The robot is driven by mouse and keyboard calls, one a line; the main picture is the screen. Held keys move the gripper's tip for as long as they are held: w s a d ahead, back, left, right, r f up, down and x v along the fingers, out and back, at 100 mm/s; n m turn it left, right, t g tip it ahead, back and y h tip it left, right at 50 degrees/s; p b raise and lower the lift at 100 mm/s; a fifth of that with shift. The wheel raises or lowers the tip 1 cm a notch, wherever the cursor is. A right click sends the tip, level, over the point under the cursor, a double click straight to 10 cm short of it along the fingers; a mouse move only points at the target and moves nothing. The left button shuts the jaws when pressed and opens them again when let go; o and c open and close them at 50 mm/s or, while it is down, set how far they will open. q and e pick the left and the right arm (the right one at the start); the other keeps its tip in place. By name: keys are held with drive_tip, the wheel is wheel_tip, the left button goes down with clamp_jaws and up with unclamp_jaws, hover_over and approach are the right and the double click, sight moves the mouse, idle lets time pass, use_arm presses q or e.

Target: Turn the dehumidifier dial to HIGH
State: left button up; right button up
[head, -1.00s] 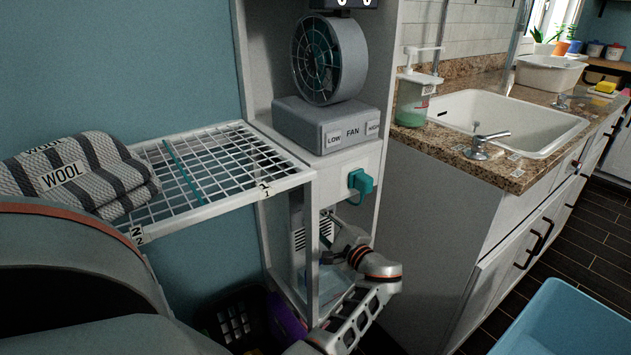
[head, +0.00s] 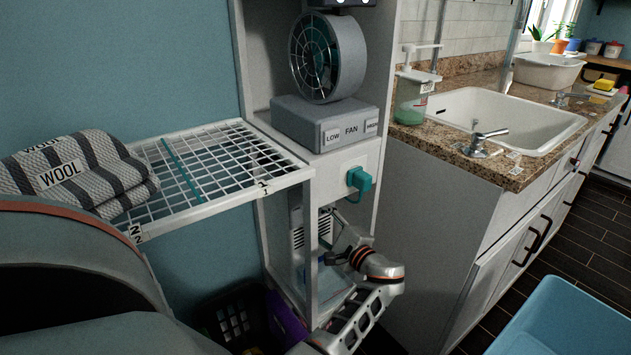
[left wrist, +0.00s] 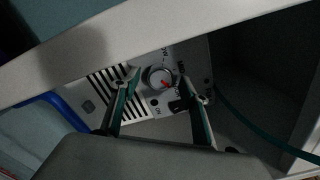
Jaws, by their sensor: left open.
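The dehumidifier (head: 326,229) is a pale box with dark vent slots, low in the cabinet compartment under the fan in the head view. It is partly hidden by the cabinet post and my arm. In the left wrist view its panel (left wrist: 112,80) carries a round dial (left wrist: 157,74) with a red pointer aimed toward the lower right. My left gripper (left wrist: 158,78) is open, with one finger on each side of the dial. I cannot tell whether either finger touches it. My right gripper is not in view.
A fan (head: 327,57) stands on its base above the compartment. A teal plug (head: 359,180) sticks out of the cabinet front. A wire rack (head: 225,160) with a folded wool blanket (head: 75,172) juts out at left. A blue tub (head: 565,320) stands at lower right.

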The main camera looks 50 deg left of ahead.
use_arm(q)
drive_tip(key=d, duration=0.6)
drive_tip(key=shift+s+d, duration=0.25)
